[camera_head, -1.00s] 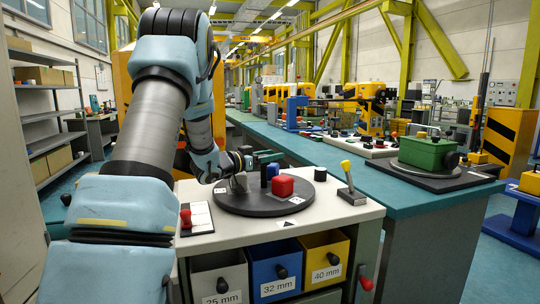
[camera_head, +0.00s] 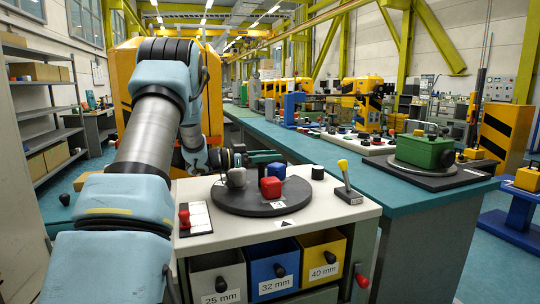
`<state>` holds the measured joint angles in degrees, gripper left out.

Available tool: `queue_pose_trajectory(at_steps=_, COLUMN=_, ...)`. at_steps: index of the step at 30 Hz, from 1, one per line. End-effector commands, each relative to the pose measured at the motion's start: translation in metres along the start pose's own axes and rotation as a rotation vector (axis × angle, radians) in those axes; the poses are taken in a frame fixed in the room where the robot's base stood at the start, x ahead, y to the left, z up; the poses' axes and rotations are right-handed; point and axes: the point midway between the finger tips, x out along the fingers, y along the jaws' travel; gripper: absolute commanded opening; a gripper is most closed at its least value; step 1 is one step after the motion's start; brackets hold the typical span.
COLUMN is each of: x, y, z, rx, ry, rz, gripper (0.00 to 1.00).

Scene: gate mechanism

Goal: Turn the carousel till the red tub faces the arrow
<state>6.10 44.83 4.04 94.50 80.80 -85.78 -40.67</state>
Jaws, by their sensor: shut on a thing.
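The round dark carousel (camera_head: 232,203) sits on the white top of a drawer cabinet. The red tub (camera_head: 270,188) stands at its front, with a white number label just before it on the disc. The blue tub (camera_head: 277,170) is behind it and a grey tub (camera_head: 236,177) is at the left. The small dark arrow (camera_head: 286,223) is on the cabinet top's front edge, a little right of the red tub's label. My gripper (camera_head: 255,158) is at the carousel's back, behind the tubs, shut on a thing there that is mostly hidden.
A yellow-tipped lever (camera_head: 345,176) and a black knob (camera_head: 317,172) stand right of the carousel. A red-handled lever on a white plate (camera_head: 196,218) is at the left. Labelled drawers (camera_head: 269,275) are below. A teal bench (camera_head: 400,195) adjoins on the right.

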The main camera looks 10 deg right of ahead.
Motion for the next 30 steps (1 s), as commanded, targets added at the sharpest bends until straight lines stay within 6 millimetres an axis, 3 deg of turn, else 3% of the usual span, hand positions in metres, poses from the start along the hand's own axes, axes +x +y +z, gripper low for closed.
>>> queue_pose_trajectory(at_steps=19, x=0.0008, y=0.0014, z=0.0001, rx=0.0, ry=0.001, rz=0.028, gripper=0.0)
queue_pose_trajectory(at_steps=20, x=0.0008, y=0.0014, z=0.0, rx=0.0, ry=0.001, rz=0.028, gripper=0.56)
queue_pose_trajectory(at_steps=27, x=0.0004, y=0.0011, z=-0.0001, rx=0.0, ry=0.001, rz=0.027, gripper=0.83)
queue_pose_trajectory(at_steps=30, x=0.0003, y=0.001, z=-0.0002, rx=0.0, ry=0.001, rz=0.027, gripper=0.84)
